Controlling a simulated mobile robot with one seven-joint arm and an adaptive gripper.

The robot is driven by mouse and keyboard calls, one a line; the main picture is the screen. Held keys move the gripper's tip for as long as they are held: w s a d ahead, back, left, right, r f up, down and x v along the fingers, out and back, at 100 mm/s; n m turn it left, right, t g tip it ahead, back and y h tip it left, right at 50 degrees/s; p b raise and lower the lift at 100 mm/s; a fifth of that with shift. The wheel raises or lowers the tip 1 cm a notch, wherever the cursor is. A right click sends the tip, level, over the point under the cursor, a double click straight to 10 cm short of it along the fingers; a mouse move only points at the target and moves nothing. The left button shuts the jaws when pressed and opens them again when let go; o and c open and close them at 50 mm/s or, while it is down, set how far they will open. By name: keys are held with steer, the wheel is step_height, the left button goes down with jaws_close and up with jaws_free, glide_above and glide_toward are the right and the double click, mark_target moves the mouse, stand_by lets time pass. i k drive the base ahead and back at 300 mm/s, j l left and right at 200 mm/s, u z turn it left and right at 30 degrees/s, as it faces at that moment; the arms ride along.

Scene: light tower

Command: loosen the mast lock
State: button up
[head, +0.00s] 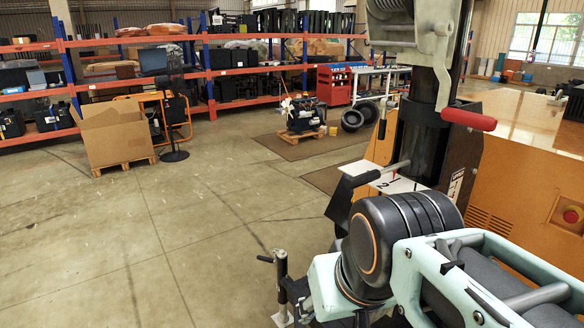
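The light tower's dark mast (425,135) stands upright at the right, beside an orange cabinet. A lever with a black grip (365,178) and a metal rod sticks out to the left at the mast's foot; it looks like the mast lock. Beside it is a white plate (402,186) with a red mark and small numerals. Whether the lock is tight or loose cannot be told. A grey winch (412,30) sits higher on the mast, with a crank ending in a red handle (478,119). My arm's dark joint and pale green link fill the lower right. My gripper is not in view.
The orange cabinet (515,165) with a red button (571,216) stands right of the mast. A jack stand (282,290) with a side handle rises at the bottom centre. A cardboard box (115,135) and shelves stand farther back. The floor at the left is clear.

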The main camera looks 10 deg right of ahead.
mark_target(386, 103)
steer(key=j+z, duration=0.4)
steer(key=k+j+z, duration=0.2)
steer(key=j+z, duration=0.25)
steer(key=k+j+z, duration=0.15)
steer(key=j+z, duration=0.25)
steer(key=j, duration=0.1)
